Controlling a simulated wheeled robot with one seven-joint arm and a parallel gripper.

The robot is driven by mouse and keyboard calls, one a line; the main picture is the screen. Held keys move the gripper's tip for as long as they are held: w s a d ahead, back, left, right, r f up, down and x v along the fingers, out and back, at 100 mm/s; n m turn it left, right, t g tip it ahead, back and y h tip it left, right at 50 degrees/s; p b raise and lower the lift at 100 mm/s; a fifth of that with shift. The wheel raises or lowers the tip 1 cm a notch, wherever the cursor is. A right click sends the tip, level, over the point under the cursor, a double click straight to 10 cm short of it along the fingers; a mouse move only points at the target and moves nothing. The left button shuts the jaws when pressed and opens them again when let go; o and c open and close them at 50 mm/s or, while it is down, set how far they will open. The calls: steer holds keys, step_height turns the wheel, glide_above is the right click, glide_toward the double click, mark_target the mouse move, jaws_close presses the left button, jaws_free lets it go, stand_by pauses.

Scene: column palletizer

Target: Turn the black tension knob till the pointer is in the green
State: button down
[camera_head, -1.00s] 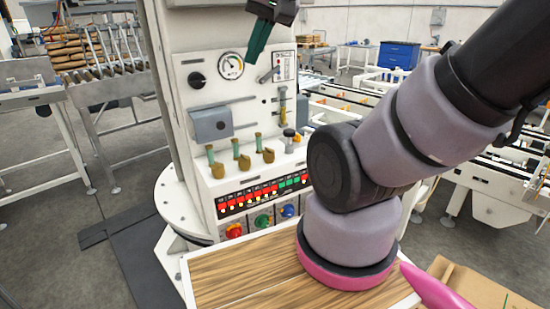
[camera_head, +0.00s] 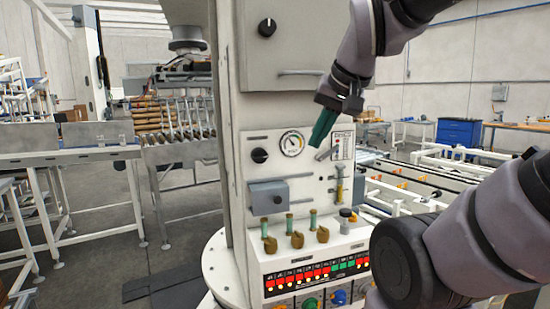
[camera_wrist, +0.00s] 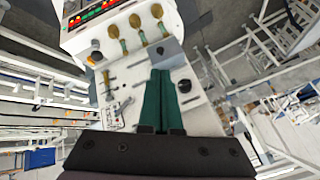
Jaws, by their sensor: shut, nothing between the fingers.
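The black tension knob (camera_head: 259,155) sits on the white column panel, left of a round dial gauge (camera_head: 292,143). The gauge has a white face with coloured marks; its pointer is too small to read surely. My gripper (camera_head: 315,142) is shut and empty, its green fingers pointing down in front of the panel, to the right of the gauge and apart from the knob. In the wrist view the closed fingers (camera_wrist: 160,74) lie beside the black knob (camera_wrist: 185,86), which shows to their right. The gauge cannot be made out there; the fingers may hide it.
Another black knob (camera_head: 267,27) is on the upper cabinet. Below the gauge are a grey box (camera_head: 268,196), several brass valves (camera_head: 297,239) and a red-green indicator strip (camera_head: 315,271). A slanted lever (camera_head: 328,153) is right of the gauge. Conveyors stand on both sides.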

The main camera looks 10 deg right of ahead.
steer(key=shift+w, duration=0.1)
steer(key=w+a+r+n+h, duration=0.1)
steer(key=w+r+n+h, duration=0.15)
steer(key=w, duration=0.65)
steer(key=n+t, duration=0.2)
steer(key=n, duration=0.1)
glide_above(267, 155)
steer(key=s, duration=0.3)
step_height(267, 155, down, 6)
steer(key=shift+d+f, duration=0.2)
steer(key=shift+f, duration=0.45)
steer(key=shift+d+f, duration=0.2)
steer(key=shift+f, duration=0.4)
steer(key=shift+d+f, duration=0.4)
steer(key=shift+f, duration=0.3)
steer(key=shift+a, duration=0.1)
stand_by(0.6)
steer(key=shift+s+a+r, duration=0.15)
steer(key=shift+a+r, duration=0.15)
steer(key=shift+a, duration=0.35)
